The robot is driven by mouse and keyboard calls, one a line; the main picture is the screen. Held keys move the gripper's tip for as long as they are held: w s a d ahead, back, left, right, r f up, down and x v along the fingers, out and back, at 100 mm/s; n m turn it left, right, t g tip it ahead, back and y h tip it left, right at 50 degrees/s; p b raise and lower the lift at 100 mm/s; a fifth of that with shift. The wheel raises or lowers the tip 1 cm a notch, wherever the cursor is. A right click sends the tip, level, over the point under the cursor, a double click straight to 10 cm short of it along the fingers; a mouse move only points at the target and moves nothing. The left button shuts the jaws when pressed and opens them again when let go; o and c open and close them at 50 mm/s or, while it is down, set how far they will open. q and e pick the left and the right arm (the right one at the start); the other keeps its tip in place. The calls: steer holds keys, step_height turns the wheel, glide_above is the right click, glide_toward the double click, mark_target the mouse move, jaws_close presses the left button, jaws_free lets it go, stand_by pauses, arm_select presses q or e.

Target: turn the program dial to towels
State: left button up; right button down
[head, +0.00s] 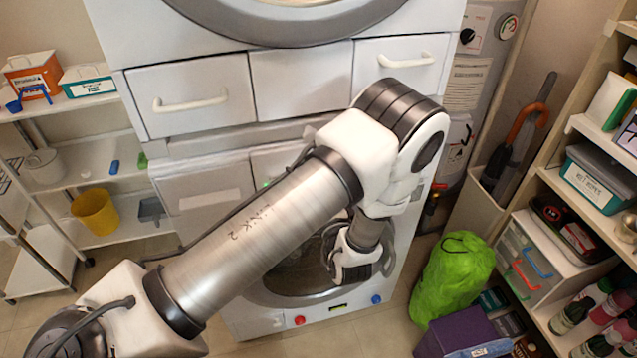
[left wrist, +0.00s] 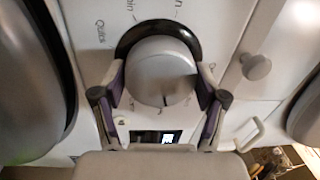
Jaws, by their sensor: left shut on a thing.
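The program dial (left wrist: 160,68) is a round light-grey knob on a black ring, set in a white panel in the left wrist view. My left gripper (left wrist: 163,78) has a finger on each side of the dial and is shut on it. A small dark pointer mark shows on the dial's face near its lower edge in the picture. The printed label Quick is readable at the left; other labels around the ring are partly cut off or hidden by the fingers, and I cannot read towels. In the head view my left arm covers the dial and the gripper's fingers. My right gripper is not in view.
A smaller grey knob (left wrist: 256,66) sits right of the dial; a lit display (left wrist: 158,137) lies below it. In the head view, a green bag (head: 452,280) and a purple box (head: 462,335) stand on the floor at the right. Shelves flank the stacked machines.

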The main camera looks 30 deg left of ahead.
arm_select(q)
steer(key=shift+m, duration=0.6)
steer(key=o, duration=1.2)
steer(key=shift+a, duration=0.1)
steer(key=shift+c, duration=0.2)
steer(key=shift+r, duration=0.1)
